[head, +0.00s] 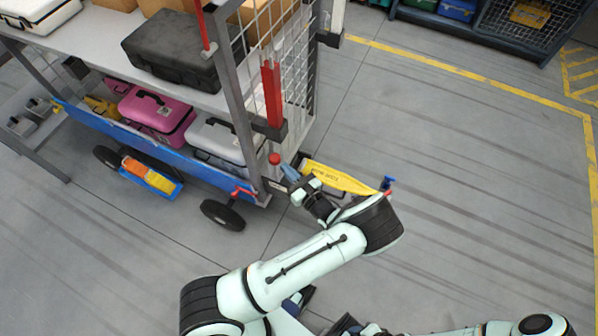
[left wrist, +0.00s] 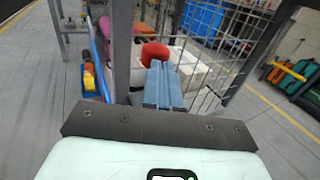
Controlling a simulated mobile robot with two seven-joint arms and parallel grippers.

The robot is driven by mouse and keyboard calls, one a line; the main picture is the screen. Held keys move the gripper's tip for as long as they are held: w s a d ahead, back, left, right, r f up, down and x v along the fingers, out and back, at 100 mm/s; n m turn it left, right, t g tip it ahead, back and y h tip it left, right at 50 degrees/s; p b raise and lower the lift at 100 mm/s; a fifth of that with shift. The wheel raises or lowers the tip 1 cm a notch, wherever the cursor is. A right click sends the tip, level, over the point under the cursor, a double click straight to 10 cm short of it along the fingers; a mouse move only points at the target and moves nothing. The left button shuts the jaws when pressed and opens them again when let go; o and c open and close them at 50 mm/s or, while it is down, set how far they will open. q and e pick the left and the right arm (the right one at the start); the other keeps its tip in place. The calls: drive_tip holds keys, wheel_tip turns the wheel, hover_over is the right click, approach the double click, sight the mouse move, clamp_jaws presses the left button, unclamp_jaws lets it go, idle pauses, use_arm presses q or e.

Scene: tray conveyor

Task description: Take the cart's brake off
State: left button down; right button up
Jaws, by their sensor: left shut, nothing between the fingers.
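The cart (head: 250,75) stands at the upper left, with a blue lower rail and dark wheels. A round red knob (head: 273,158) sits low at its near right corner; it also shows in the left wrist view (left wrist: 154,52). A small red lever (head: 243,190) sits above the near wheel (head: 222,215). Which red part is the brake is not clear. My left gripper (head: 288,171) is shut and empty, its blue fingers pointing at the red knob. In the left wrist view the fingertips (left wrist: 163,68) overlap the knob's lower edge; contact cannot be told. My right gripper is out of view.
A yellow labelled bar (head: 340,178) lies beside my left wrist, with a blue and red piece (head: 387,185) near its right end. Cases fill the cart's shelves, including a pink case (head: 155,115). Grey floor to the right is clear, bounded by yellow lines.

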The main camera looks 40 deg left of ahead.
use_arm(q)
drive_tip(key=shift+s+a+r+p, duration=0.15)
drive_tip(key=shift+a+p, duration=0.05)
drive_tip(key=shift+a, duration=0.35)
drive_tip(key=shift+s+a+r+p, duration=0.1)
drive_tip(key=shift+a+r+p, duration=0.05)
drive_tip(key=shift+a, duration=0.35)
drive_tip(key=shift+s+a+r, duration=0.1)
drive_tip(key=shift+s+a, duration=0.05)
drive_tip(key=shift+a, duration=0.1)
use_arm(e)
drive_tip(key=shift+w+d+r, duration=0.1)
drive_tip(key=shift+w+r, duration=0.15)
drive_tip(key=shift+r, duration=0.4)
use_arm(q)
drive_tip(key=shift+d, duration=0.4)
drive_tip(key=v, duration=1.4)
drive_tip(key=shift+r, duration=0.35)
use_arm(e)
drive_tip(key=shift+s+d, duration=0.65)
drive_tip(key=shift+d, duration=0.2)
